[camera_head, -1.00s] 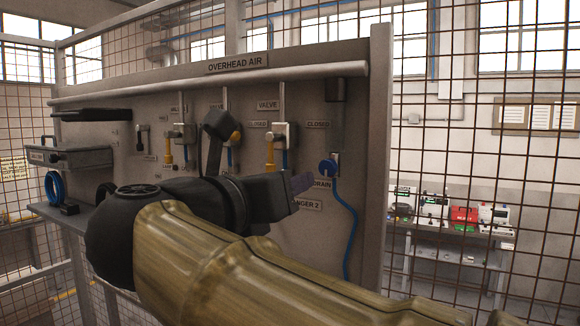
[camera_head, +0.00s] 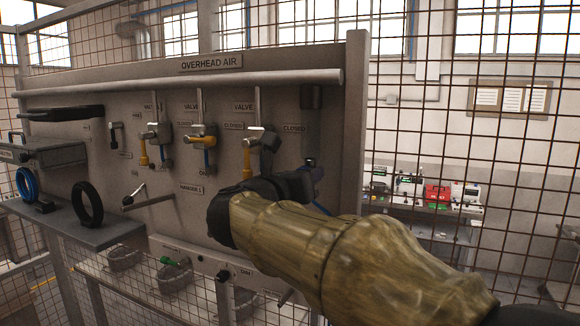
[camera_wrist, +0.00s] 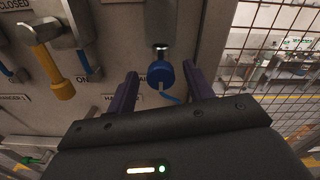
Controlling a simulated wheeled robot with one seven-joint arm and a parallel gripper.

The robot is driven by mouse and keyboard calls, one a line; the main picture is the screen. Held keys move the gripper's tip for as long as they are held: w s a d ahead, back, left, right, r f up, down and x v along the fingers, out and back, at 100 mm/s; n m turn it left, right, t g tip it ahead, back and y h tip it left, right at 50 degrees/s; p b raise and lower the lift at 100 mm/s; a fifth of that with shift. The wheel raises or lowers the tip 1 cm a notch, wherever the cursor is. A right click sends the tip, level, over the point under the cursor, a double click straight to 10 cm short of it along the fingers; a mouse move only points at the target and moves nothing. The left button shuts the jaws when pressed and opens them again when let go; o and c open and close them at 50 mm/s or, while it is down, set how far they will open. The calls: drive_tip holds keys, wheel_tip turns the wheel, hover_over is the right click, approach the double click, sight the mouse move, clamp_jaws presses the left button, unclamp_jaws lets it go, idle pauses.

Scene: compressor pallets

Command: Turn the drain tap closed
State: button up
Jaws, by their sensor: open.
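The drain tap (camera_wrist: 162,76) is a round blue knob with a slot, seen in the wrist view below a silver fitting on a grey vertical pipe (camera_wrist: 159,22). A blue hose leaves it at the lower right. My gripper (camera_wrist: 160,69) is open, with one purple finger on each side of the knob. I cannot tell whether either finger touches it. The label behind is mostly covered by the left finger. In the head view my gripper (camera_head: 314,176) is at the panel's right part and hides the tap.
Yellow-handled valves (camera_head: 247,155) hang on the panel left of my gripper. One yellow handle (camera_wrist: 56,72) is also left in the wrist view. The panel's right edge post (camera_head: 355,130) and wire mesh (camera_head: 450,140) stand to the right. A shelf (camera_head: 100,233) juts out at left.

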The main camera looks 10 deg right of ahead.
drive_tip(key=shift+w+d, duration=0.15)
drive_tip(key=shift+w, duration=0.05)
drive_tip(key=c, duration=1)
